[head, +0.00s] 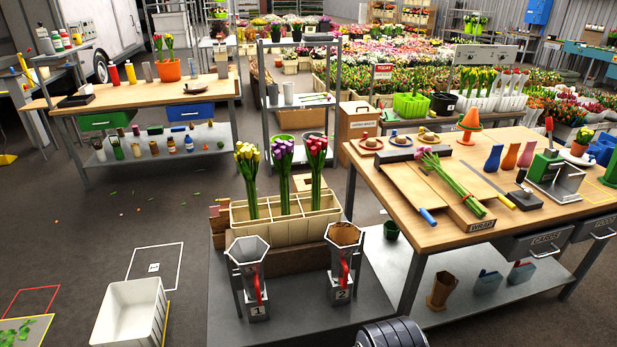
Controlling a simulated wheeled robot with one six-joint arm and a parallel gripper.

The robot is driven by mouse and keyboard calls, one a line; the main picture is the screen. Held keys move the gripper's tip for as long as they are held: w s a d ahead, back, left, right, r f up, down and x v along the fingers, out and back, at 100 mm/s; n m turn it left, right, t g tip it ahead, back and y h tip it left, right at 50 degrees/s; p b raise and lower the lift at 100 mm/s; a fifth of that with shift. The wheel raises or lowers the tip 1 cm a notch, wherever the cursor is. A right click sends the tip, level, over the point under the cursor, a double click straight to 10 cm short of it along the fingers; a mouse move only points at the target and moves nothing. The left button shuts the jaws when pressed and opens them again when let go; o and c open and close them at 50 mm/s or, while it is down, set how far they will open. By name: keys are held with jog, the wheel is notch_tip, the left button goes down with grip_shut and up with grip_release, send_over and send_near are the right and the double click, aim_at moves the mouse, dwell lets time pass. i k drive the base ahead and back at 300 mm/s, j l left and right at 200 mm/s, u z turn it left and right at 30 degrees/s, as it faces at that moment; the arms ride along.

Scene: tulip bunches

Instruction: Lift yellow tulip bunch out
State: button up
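The yellow tulip bunch (248,178) stands upright at the left in a cream divided crate (287,233), its lower stems hidden by the crate walls. A purple tulip bunch (283,172) stands to its right, and a red-pink tulip bunch (316,170) stands right of that, both in the same crate. The stems look apart from each other. My gripper is not in view.
Two hexagonal stands, marked 1 (253,283) and 2 (342,262), are in front of the crate on a grey platform (228,325). A white bin (130,312) is on the floor at left.

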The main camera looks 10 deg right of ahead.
aim_at(247, 152)
jog(key=i+j+z, duration=0.85)
jog(key=i+j, duration=0.05)
jog(key=j, duration=0.05)
